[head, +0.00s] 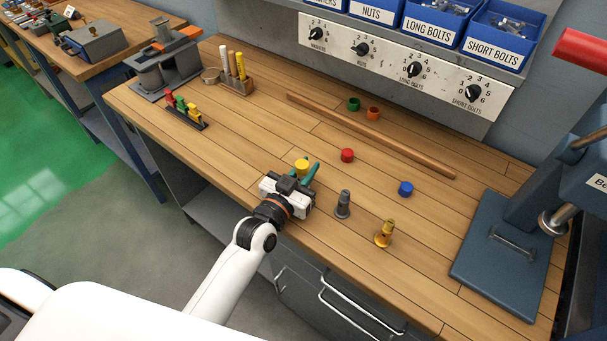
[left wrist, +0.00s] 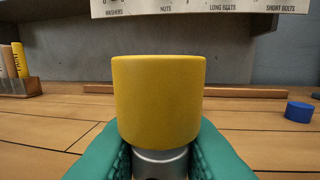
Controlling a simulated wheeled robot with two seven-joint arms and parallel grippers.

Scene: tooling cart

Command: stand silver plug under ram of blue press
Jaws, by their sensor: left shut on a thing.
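My left gripper (head: 304,174) is shut on a silver plug (left wrist: 160,162) with a yellow cap (left wrist: 160,100) on top. The plug looks upright between the green fingers, near the table's front edge; its lower end is hidden. The yellow cap also shows in the head view (head: 302,165). The blue press (head: 488,275) stands at the right end of the table, with its silver ram (head: 554,221) above the base plate. The held plug is well to the left of the press. My right gripper is out of view.
A dark grey plug (head: 343,205) and a brass plug (head: 384,234) stand between my gripper and the press. Red (head: 347,155), blue (head: 405,188), green (head: 354,104) and orange (head: 373,113) caps lie farther back, with a wooden strip (head: 400,150).

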